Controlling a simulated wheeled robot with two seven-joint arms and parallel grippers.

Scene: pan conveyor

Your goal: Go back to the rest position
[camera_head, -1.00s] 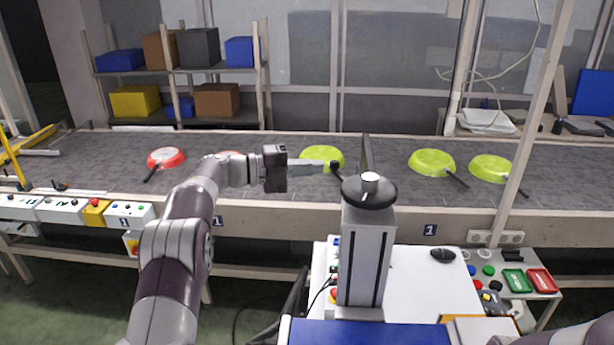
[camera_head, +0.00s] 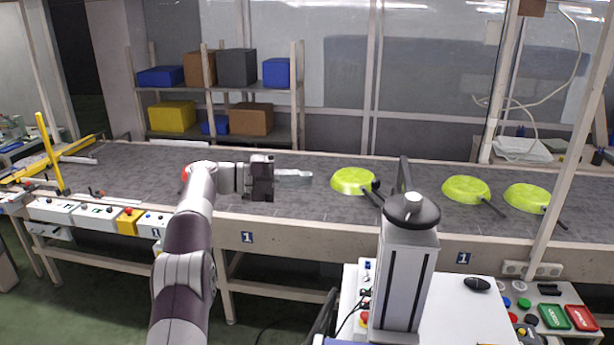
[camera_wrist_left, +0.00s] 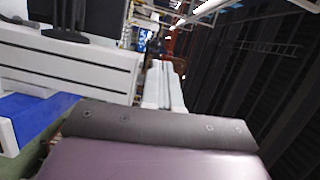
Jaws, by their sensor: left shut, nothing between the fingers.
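My left gripper (camera_head: 296,176) reaches over the pan conveyor (camera_head: 108,180) from the left in the head view. Its fingers are together and hold nothing. In the left wrist view the closed fingers (camera_wrist_left: 163,86) point away from the camera. A yellow-green pan (camera_head: 353,181) lies on the belt to the right of the fingertips, apart from them. Two more yellow-green pans, one nearer (camera_head: 466,189) and one farther right (camera_head: 527,197), lie along the belt. A red edge (camera_head: 185,173) shows beside my left forearm, most of it hidden. My right gripper is out of view.
A shelf with coloured boxes (camera_head: 250,118) stands behind the conveyor. A post (camera_head: 560,150) rises at the right. Control boxes (camera_head: 95,213) line the near left edge. A white table (camera_head: 470,310) with buttons and small trays is at the lower right.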

